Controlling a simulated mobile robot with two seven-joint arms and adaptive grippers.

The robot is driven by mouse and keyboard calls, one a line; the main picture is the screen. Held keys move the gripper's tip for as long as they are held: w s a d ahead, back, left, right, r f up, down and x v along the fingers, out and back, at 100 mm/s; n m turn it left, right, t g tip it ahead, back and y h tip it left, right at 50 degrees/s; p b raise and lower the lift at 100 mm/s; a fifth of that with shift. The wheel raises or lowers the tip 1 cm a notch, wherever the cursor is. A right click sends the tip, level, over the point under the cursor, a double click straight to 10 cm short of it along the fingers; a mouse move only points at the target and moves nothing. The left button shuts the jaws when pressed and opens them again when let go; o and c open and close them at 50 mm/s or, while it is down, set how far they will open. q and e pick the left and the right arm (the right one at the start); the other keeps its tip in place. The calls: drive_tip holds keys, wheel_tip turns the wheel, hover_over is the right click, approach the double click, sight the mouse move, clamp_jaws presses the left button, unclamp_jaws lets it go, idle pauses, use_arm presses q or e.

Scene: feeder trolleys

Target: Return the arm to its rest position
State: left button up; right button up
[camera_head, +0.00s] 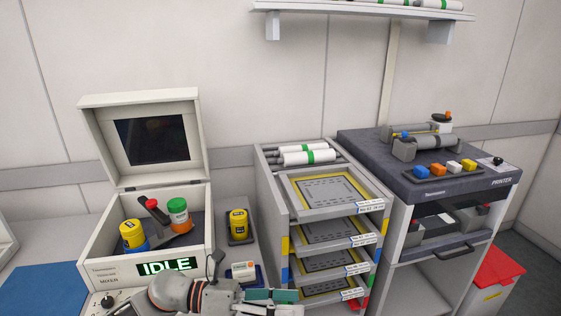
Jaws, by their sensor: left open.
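My left arm comes in at the bottom edge, in front of the mixer (148,270). Its gripper (290,303) points to the right, low in front of the drawer rack, with its fingers apart and nothing visible between them. The lower part of the arm is cut off by the picture's edge. My right gripper does not show.
The mixer's lid (100,135) is up; a yellow jar (133,234) and a green-lidded jar (179,214) sit inside. Another yellow jar (238,224) stands right of it. The drawer rack (272,210) and printer (360,160) stand to the right. A blue mat (45,290) lies left.

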use_arm(q)
drive_tip(key=w+a+f+n+t+y, duration=0.25)
drive_tip(key=a+f+n+t, duration=0.2)
drive_tip(key=n+t, duration=0.65)
drive_tip(key=w+a+f+n+t+y, duration=0.1)
drive_tip(key=a+f+n+t+y, duration=0.3)
drive_tip(key=n, duration=1.3)
drive_tip(key=s+a+f+n+g+y, duration=0.2)
drive_tip(key=s+a+f+n+y, duration=0.2)
drive_tip(key=s+a+f+n, duration=0.3)
drive_tip(key=s+a+f+n+g+y, duration=0.2)
drive_tip(key=s+a+f+n+y, duration=0.2)
drive_tip(key=f, duration=0.9)
drive_tip(key=s+a+n, duration=0.3)
drive_tip(key=s, duration=0.2)
drive_tip(key=shift+a+f+n, duration=0.25)
drive_tip(key=shift+a+n, duration=0.1)
drive_tip(key=shift+n, duration=0.05)
drive_tip(key=shift+y, duration=0.25)
